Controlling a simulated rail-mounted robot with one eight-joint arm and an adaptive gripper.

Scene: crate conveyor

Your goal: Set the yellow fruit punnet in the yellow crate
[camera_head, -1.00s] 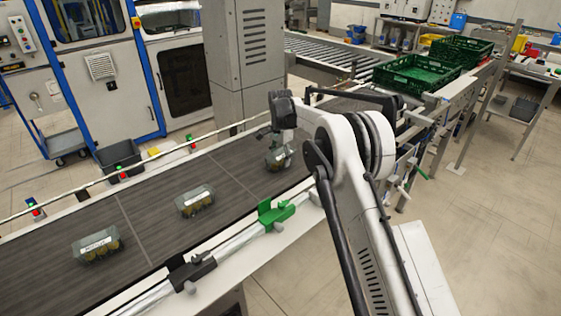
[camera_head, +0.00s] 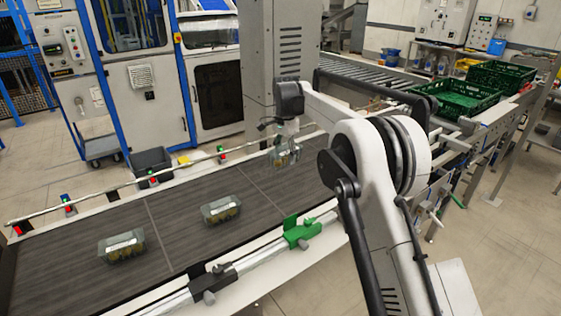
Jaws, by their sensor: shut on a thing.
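My gripper (camera_head: 285,146) is shut on a clear fruit punnet (camera_head: 285,158) and holds it above the far part of the dark conveyor belt. The fruit in it looks yellowish, but it is small and partly hidden by the fingers. Two more clear punnets lie on the belt, one near the middle (camera_head: 221,210) and one at the lower left (camera_head: 122,246); their fruit looks yellow-brown. Two green crates stand at the upper right, a nearer one (camera_head: 462,112) and one behind it (camera_head: 497,73). I see no yellow crate in this view.
A green and grey clamp (camera_head: 300,232) sits on the belt's near rail. A grey column cabinet (camera_head: 282,62) stands behind the belt. A dark bin (camera_head: 152,162) is on the floor beyond it. A roller conveyor (camera_head: 375,88) runs toward the crates.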

